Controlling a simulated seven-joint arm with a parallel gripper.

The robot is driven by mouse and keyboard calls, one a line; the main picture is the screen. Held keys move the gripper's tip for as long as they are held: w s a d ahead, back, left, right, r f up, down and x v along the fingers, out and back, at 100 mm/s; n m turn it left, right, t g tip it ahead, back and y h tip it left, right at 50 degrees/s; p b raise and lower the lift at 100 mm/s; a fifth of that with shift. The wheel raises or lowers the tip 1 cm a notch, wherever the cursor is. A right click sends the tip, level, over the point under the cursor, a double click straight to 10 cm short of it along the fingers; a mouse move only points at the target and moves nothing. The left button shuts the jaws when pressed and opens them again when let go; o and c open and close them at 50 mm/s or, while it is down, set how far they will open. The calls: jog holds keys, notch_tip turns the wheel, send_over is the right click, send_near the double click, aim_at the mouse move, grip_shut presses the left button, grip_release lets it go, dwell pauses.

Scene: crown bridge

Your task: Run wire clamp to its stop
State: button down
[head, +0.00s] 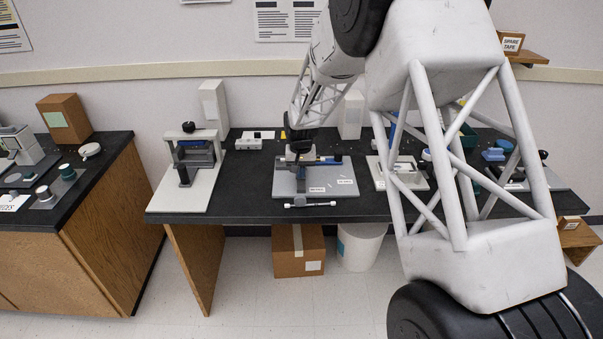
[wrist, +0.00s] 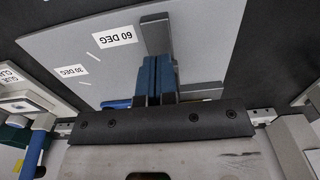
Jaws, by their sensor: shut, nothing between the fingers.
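A grey board (head: 283,187) with two labels lies on the dark bench. In the wrist view the board (wrist: 100,55) shows labels reading 60 DEG (wrist: 115,35) and 30 DEG (wrist: 70,71). A grey bar (wrist: 155,36) on it extends beyond my fingertips. A blue handle-like part (head: 328,160) lies to the right of my gripper (head: 298,157); a blue part also shows left of the fingers in the wrist view (wrist: 116,104). My gripper (wrist: 152,62) is shut and empty, its blue fingers together close to the bar. I cannot tell whether they touch it. No part is clearly identifiable as the wire clamp.
A white press-like fixture (head: 191,170) stands left, a pale tray (head: 392,178) right. My arm hides part of the right side. Dark bench top (head: 245,180) is clear between the left fixture and the board.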

jog(key=shift+s+r, duration=0.1)
jog(key=shift+r, duration=0.05)
dwell(0.4)
notch_tip(320, 180, up, 7)
dwell(1.0)
dwell(0.4)
jog(key=s+d+r+t, duration=0.1)
jog(key=s+d+r, duration=0.5)
jog(key=s+r, duration=0.45)
jog(key=s+d+r, duration=0.5)
jog(key=s+r, duration=0.2)
jog(key=s, duration=0.6)
jog(key=s+d, duration=0.3)
jog(key=s, duration=1)
jog(key=s+d+t, duration=0.1)
jog(key=s+d, duration=0.2)
jog(key=s, duration=1.1)
jog(key=shift+s+d+t, duration=0.2)
jog(key=shift+t, duration=0.1)
